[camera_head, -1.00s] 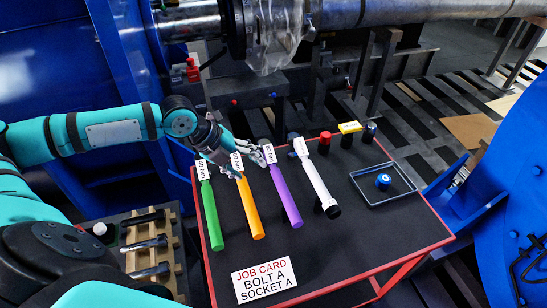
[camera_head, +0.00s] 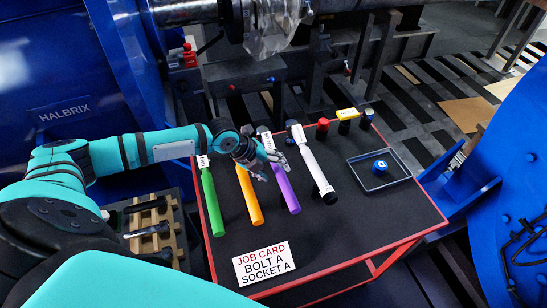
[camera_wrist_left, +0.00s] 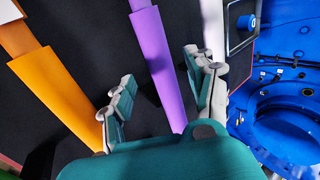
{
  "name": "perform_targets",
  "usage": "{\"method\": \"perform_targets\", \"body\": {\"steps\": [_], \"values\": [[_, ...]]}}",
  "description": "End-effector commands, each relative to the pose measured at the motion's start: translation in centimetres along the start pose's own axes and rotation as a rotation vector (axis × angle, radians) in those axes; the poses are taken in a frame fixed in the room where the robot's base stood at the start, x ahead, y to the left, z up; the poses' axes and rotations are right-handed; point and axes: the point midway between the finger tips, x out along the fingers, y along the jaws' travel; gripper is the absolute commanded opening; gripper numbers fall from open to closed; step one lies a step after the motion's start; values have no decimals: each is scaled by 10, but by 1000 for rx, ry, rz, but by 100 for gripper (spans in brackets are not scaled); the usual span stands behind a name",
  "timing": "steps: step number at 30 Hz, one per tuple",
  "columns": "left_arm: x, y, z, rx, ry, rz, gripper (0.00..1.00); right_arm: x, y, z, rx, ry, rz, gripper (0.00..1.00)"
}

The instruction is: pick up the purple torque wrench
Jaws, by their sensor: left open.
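The purple torque wrench (camera_head: 286,189) lies on the black table top (camera_head: 330,240) between the orange wrench (camera_head: 249,197) and the white wrench (camera_head: 315,167). My left gripper (camera_head: 272,173) is over the purple wrench's handle, and its arm hides part of the orange wrench. In the left wrist view the purple handle (camera_wrist_left: 160,60) runs between the two open fingers of my left gripper (camera_wrist_left: 160,95), with a gap on each side. The gripper holds nothing. My right gripper is not in view.
A green wrench (camera_head: 209,203) lies at the left. A job card (camera_head: 264,263) lies at the front. A dark tray (camera_head: 352,166) with a blue piece (camera_head: 380,167) is at the right. Red (camera_head: 322,128) and other sockets stand at the back edge. The right front of the table is clear.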

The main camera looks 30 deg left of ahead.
Motion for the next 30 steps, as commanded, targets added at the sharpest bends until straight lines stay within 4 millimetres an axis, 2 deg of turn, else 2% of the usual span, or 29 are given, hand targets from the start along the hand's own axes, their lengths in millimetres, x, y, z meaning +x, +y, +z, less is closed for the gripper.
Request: {"method": "perform_targets", "body": {"steps": [4, 9, 17, 30], "values": [[20, -4, -1, -3, 3, 0, 56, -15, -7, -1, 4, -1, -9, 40], [41, -2, -1, -1, 2, 0, 56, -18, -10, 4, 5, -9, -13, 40], [45, -1, 0, 0, 1, 1, 56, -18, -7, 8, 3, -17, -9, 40], [44, -1, 0, -1, 1, 1, 0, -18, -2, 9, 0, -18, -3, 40]]}}
